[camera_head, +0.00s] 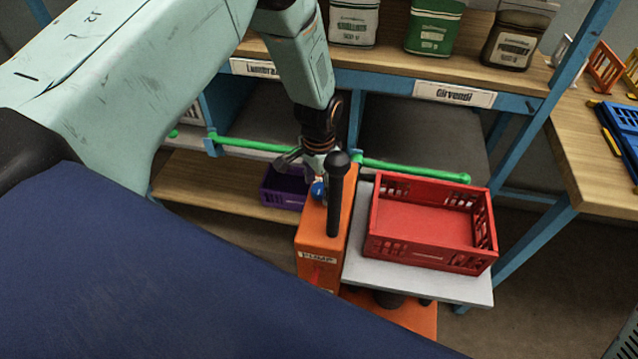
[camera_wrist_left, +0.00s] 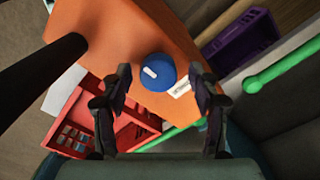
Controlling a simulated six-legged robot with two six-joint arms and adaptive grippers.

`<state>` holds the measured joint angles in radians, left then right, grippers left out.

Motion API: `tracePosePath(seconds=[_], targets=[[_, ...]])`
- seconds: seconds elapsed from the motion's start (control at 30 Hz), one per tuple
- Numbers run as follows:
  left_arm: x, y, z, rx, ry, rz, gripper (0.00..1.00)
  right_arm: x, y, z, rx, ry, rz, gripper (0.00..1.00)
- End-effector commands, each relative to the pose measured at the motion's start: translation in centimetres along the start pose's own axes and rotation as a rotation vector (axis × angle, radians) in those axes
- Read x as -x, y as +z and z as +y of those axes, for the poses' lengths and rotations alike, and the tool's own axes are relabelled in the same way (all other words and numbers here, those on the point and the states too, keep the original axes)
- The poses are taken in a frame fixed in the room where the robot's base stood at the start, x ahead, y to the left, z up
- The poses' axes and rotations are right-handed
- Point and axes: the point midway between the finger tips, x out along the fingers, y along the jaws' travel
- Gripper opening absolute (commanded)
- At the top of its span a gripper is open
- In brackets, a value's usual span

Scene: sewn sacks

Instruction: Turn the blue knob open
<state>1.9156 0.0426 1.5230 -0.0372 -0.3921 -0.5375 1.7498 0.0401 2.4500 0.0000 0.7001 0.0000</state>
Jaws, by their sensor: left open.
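The blue knob (camera_wrist_left: 158,72) sits on top of the orange pump box (camera_wrist_left: 110,45), and a white mark shows on its face. In the head view the knob (camera_head: 318,190) is small and partly covered by my left gripper (camera_head: 312,168). In the left wrist view my left gripper (camera_wrist_left: 162,100) is open. Its two fingers stand to either side of the knob's near side, with a gap to each. I cannot tell whether the fingertips are down at the knob's height. My right gripper is not in view.
A black lever with a ball top (camera_head: 338,190) rises beside the knob. A red crate (camera_head: 432,258) stands on a grey platform (camera_head: 440,285) at right. A purple crate (camera_head: 283,188) lies behind the box. Green rails (camera_head: 415,170) run along the shelf front.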

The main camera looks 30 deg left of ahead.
Motion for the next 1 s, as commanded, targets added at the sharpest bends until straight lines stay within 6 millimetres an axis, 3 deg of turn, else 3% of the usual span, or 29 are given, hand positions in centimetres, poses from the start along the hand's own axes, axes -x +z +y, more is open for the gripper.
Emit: tracePosePath(seconds=[0.07,0.7,1.0], targets=[[0.01,-0.07,0.00,-0.001,0.000,0.000,0.61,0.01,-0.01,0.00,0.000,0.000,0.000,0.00],[-0.02,0.01,-0.01,-0.001,0.001,-0.003,0.07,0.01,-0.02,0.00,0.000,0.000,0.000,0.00],[-0.04,0.09,0.03,0.040,0.002,-0.005,0.07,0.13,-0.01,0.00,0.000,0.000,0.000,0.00]])
